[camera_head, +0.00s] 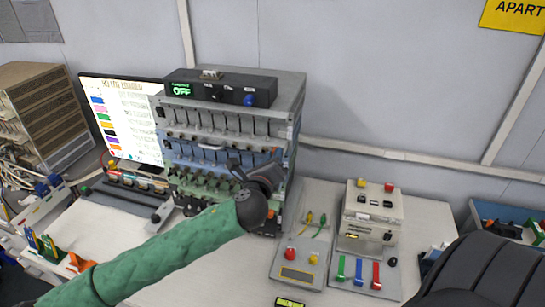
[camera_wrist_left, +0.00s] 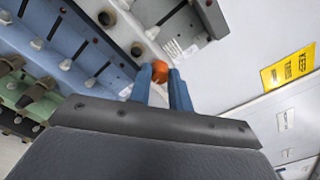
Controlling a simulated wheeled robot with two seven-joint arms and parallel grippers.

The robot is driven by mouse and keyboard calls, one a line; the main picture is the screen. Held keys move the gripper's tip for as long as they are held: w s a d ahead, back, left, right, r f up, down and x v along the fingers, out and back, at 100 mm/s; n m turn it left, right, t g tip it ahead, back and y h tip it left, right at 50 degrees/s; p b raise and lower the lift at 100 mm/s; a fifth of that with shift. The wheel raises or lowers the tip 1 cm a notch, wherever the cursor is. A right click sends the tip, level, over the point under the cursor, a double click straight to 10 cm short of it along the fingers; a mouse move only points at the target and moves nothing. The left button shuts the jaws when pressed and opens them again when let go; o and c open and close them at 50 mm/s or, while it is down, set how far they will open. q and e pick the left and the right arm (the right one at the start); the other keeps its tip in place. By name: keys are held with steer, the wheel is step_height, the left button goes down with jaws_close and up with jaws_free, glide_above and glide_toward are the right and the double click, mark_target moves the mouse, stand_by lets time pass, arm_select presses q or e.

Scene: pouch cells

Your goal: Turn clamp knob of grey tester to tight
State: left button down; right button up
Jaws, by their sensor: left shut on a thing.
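The grey tester (camera_head: 225,121) is the upper row of the rack in the head view, with a line of clamps along it. It also shows at the top of the left wrist view (camera_wrist_left: 208,14). My left gripper (camera_wrist_left: 165,84) reaches the right end of the rack. Its two blue fingers are shut on an orange knob (camera_wrist_left: 159,71). The knob sits near the border of the grey and blue rows; I cannot tell which row it belongs to. In the head view my left gripper (camera_head: 262,178) hides the knob. My right gripper is not in view.
The blue row (camera_wrist_left: 88,38) and green row (camera_wrist_left: 28,88) lie beside the fingers. A black box with a green OFF display (camera_head: 222,88) stands on the rack. A white control box (camera_head: 371,215) stands on the table at right. A screen (camera_head: 118,118) is at left.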

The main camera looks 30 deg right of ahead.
arm_select(q)
steer(key=shift+f+m, duration=0.15)
steer(key=shift+m, duration=0.15)
steer(key=c, duration=1.5)
jaws_free()
steer(key=shift+o, duration=1.1)
steer(key=b+v, duration=0.3)
steer(key=v, duration=0.4)
steer(key=shift+s+a+b, duration=0.25)
steer(key=shift+s+b, duration=0.05)
steer(key=shift+b, duration=0.05)
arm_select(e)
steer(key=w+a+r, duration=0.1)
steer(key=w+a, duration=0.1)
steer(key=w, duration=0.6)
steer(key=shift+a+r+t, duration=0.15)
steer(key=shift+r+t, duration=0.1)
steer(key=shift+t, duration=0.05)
